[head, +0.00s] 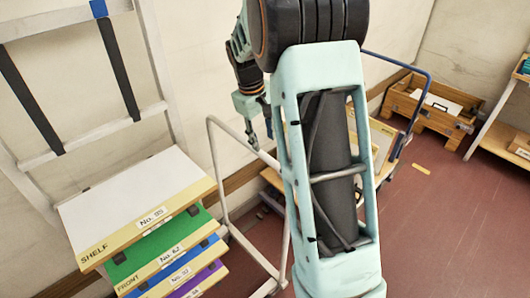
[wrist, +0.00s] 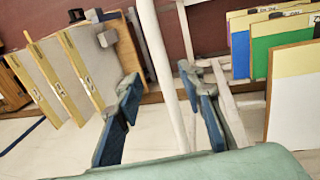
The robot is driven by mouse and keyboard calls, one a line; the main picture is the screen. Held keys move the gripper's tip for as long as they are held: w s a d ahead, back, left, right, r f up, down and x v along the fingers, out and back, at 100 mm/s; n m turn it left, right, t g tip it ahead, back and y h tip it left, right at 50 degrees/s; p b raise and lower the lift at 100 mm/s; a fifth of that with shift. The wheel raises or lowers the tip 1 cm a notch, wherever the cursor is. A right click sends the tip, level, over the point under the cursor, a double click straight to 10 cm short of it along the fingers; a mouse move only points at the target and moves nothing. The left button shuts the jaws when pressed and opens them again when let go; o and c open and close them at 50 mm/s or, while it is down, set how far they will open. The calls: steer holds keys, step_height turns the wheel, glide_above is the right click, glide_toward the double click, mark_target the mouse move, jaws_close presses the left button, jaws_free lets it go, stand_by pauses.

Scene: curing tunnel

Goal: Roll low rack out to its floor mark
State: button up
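A white tubular frame (head: 220,185), which looks like the low rack, stands upright by the wall in the head view. Its lower part is partly hidden by my arm. My gripper (head: 259,140) points down at the frame's top, partly behind my arm. In the wrist view my gripper (wrist: 162,118) is open, with a white post (wrist: 163,62) of the frame between its blue-padded fingers. I see a gap on both sides of the post; contact cannot be told. A short yellow mark (head: 421,169) lies on the red floor at right; I cannot tell whether it is the rack's mark.
A blue-handled trolley (head: 427,95) with boards stands behind my arm. A wooden crate (head: 430,116) is at the back.

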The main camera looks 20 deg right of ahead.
mark_target(267, 156)
steer(key=f, duration=0.2)
steer(key=d+f, duration=0.1)
steer(key=f, duration=0.5)
steer(key=shift+w+d+p, duration=0.25)
steer(key=shift+w+p, duration=0.05)
steer(key=shift+p, duration=0.1)
jaws_close()
